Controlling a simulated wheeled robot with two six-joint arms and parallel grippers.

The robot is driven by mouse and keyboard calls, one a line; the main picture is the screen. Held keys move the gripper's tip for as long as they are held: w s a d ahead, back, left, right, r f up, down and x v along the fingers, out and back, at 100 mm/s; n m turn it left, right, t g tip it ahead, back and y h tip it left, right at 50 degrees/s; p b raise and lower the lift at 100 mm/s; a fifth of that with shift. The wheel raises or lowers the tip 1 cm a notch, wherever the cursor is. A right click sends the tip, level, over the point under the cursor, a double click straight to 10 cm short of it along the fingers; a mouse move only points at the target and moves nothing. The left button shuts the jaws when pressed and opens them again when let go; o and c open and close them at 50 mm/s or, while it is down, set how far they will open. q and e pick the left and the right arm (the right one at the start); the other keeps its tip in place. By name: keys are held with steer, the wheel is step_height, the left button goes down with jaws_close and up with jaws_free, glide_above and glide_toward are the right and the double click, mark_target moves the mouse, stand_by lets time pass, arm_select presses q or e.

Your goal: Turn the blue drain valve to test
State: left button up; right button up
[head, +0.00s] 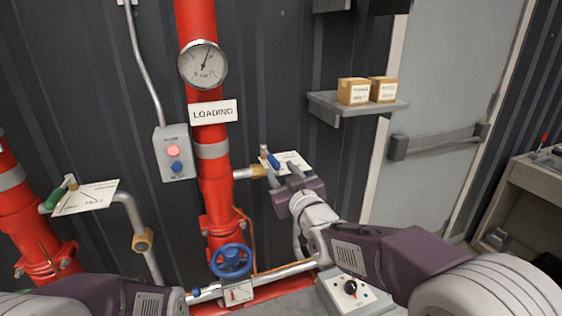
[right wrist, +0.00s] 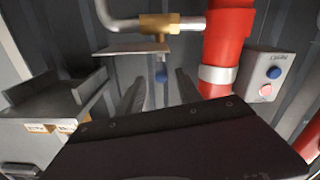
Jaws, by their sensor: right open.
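The drain valve has a blue lever handle (head: 270,158) on a brass body (head: 258,171) that joins a pipe from the red riser. A white placard (head: 292,160) sits beside it, its print too small to read. My right gripper (head: 279,168) is open at the valve and hides part of it. In the right wrist view, which is upside down, the blue handle (right wrist: 161,74) shows between the two open fingers (right wrist: 160,90), with the brass body (right wrist: 160,25) above. Contact cannot be told. My left arm enters at the lower left; its gripper is out of view.
A grey shelf (head: 357,106) with two small boxes (head: 368,91) is right of the valve. A red riser (head: 208,150) carries a gauge (head: 203,64) and LOADING sign (head: 213,112). An alarm box (head: 172,153), blue handwheel (head: 231,260) and green-handled valve (head: 55,197) are left.

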mark_target(270, 158)
steer(key=shift+a+r, duration=0.15)
steer(key=shift+a, duration=0.1)
steer(key=p+x, duration=0.2)
steer(key=x, duration=0.6)
steer(key=shift+d, duration=0.2)
steer(key=shift+w+a, duration=0.2)
steer(key=shift+w, duration=0.2)
steer(key=shift+f, duration=0.25)
jaws_close()
